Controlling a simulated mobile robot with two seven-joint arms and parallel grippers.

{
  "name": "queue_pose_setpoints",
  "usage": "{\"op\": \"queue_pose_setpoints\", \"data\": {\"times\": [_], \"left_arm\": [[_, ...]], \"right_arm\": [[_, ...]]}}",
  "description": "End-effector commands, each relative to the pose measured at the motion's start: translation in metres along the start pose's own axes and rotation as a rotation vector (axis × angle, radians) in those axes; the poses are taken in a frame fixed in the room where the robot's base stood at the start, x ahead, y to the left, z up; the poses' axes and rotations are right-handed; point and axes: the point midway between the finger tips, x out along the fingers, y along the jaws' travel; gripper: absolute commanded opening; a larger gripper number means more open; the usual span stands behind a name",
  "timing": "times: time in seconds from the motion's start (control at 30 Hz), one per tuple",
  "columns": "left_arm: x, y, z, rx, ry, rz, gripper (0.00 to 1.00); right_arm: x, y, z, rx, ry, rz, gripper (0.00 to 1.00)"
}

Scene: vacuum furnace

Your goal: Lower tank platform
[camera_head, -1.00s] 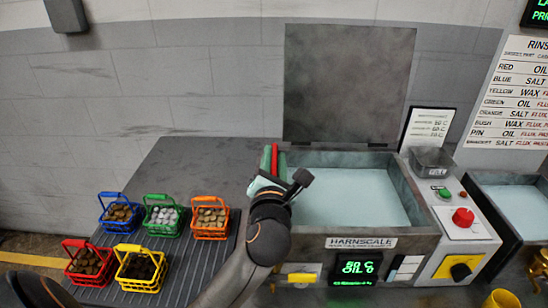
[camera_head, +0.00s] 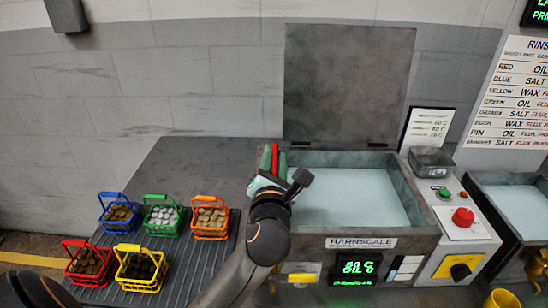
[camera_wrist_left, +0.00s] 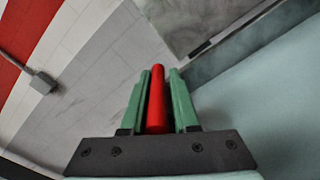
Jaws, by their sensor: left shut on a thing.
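The tank (camera_head: 405,185) is a grey metal basin filled with pale blue-green liquid, with its dark lid (camera_head: 348,85) standing open behind it. The platform cannot be made out in the liquid. A red bar-shaped handle (camera_head: 275,155) stands up at the tank's left rear corner. My left gripper (camera_head: 272,162) is shut on the red handle. In the left wrist view the red handle (camera_wrist_left: 157,100) sits between the green fingers of my left gripper (camera_wrist_left: 159,75). The handle's lower end is hidden. My right gripper is not in view.
Several colored baskets of parts, such as the orange one (camera_head: 210,218), stand on a ribbed mat left of the tank. A control panel with a red button (camera_head: 463,217) and yellow-black knob (camera_head: 460,271) is at the right. A small grey bin (camera_head: 431,160) sits behind it.

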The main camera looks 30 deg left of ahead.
Motion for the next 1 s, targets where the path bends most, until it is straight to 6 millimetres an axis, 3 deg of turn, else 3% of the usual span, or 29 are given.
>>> {"op": "queue_pose_setpoints", "data": {"times": [0.7,0.73,0.93,1.0], "left_arm": [[0.001,-0.003,-0.012,0.008,0.009,0.011,0.0],[0.001,-0.003,-0.012,0.008,0.009,0.011,0.29],[0.001,-0.004,-0.011,0.007,0.008,0.008,0.52],[0.001,-0.004,-0.011,0.006,0.007,0.006,0.52]], "right_arm": [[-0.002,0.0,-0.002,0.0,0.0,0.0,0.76],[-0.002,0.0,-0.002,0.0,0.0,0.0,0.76],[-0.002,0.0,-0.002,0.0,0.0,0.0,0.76],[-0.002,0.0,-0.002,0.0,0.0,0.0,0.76]]}}
